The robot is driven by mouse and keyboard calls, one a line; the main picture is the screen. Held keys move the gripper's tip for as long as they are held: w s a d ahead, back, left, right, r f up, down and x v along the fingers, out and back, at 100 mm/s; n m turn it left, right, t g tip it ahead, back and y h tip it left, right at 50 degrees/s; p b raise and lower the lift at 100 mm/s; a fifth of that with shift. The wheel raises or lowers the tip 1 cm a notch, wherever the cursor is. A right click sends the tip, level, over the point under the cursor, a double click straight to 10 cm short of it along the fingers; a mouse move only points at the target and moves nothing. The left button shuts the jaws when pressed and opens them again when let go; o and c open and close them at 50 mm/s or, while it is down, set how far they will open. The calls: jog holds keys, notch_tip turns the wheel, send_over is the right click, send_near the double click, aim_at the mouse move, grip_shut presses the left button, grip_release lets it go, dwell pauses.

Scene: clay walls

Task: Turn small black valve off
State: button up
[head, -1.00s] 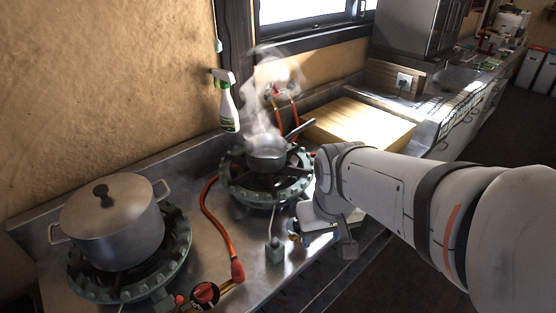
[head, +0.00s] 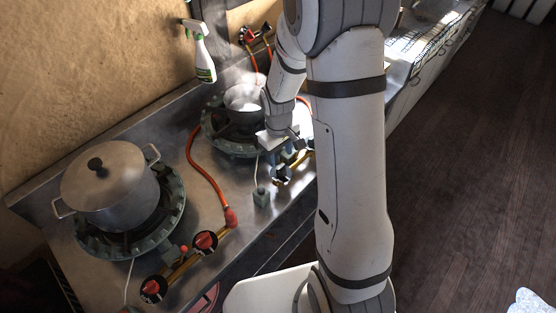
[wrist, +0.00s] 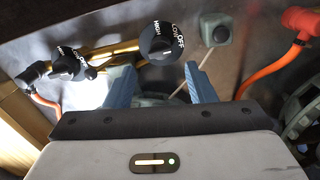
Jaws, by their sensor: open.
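Two black valve knobs marked HIGH, LOW and OFF sit on a brass pipe in the wrist view. One black knob (wrist: 162,42) is just beyond and between my fingertips, its marked face toward the camera. The other black knob (wrist: 68,64) is to its left and looks a little smaller; I cannot tell which is the small valve. My gripper (wrist: 160,78) is open, with its two blue fingers apart and nothing between them. In the head view my gripper (head: 288,158) is by the far burner, close above a black knob (head: 280,175).
A lidded pot (head: 110,188) stands on the near burner. A steaming pan (head: 243,97) stands on the far burner. Red-centred knobs (head: 205,242) are at the near counter edge. An orange hose (head: 193,160) and a small grey block (head: 262,197) lie nearby. A spray bottle (head: 200,55) is by the wall.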

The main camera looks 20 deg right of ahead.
aim_at(281, 167)
notch_tip(281, 167, down, 7)
jog(key=shift+d+r+p, duration=0.1)
jog(key=shift+p, duration=0.25)
jog(key=c, duration=0.9)
jog(key=shift+m+b, duration=0.4)
jog(key=shift+b, duration=0.3)
jog(key=o, duration=0.9)
jog(key=shift+r, duration=0.1)
jog(key=shift+r+b, duration=0.4)
jog(key=shift+r, duration=3.5)
